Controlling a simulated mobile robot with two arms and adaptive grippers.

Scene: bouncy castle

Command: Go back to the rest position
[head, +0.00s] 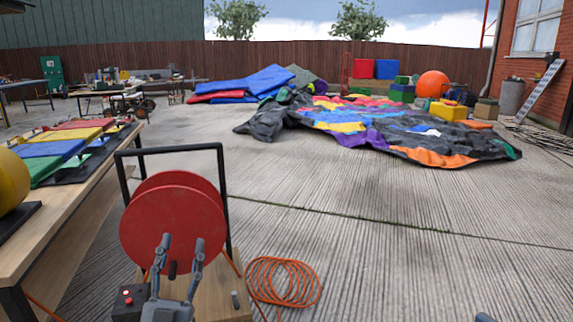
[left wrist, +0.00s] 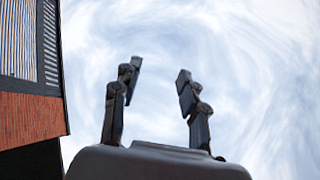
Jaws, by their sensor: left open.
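My left gripper (head: 183,243) is at the bottom left of the head view, fingers pointing up and spread apart, with nothing between them. It appears in front of the red cable reel (head: 172,205); I cannot tell whether it touches anything. In the left wrist view the open fingers (left wrist: 158,80) stand against cloudy sky, empty. A small grey tip (head: 485,317) at the bottom edge of the head view may belong to my right gripper; too little shows to tell its state.
The reel has a black frame (head: 222,165); an orange cable coil (head: 284,282) lies right of it. A wooden table (head: 62,215) with coloured panels is at the left. A deflated bouncy castle (head: 385,130) lies further back. Concrete at the centre right is clear.

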